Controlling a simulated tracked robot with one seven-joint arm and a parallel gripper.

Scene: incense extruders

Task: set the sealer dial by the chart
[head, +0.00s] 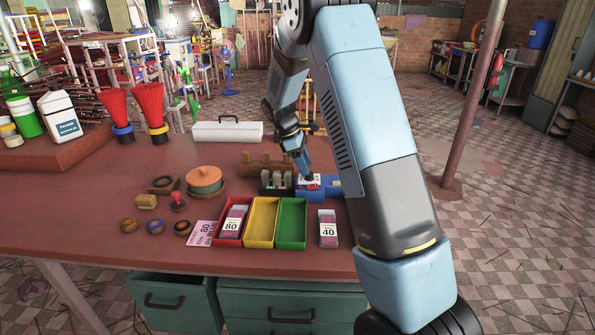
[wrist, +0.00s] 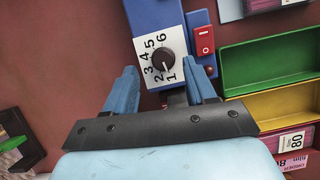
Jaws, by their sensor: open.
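The blue sealer (head: 333,193) sits on the red-brown table behind the green tray. In the wrist view its white dial plate (wrist: 147,27) carries the numbers 1 to 6 around a black knob (wrist: 163,62). The knob's pointer mark is too small to read surely. My gripper (wrist: 162,72) is open, its blue fingers either side of the knob; I cannot tell whether they touch it. In the head view my gripper (head: 307,176) points down at the sealer. A pink card (head: 202,234) printed 80 lies left of the red tray; I cannot tell whether it is the chart.
A red switch (wrist: 205,41) is beside the dial. Red (head: 222,240), yellow (head: 262,222) and green (head: 291,224) trays stand in front. A packet marked 80 (head: 232,224) is in the red tray; one marked 40 (head: 328,229) lies right of the green tray.

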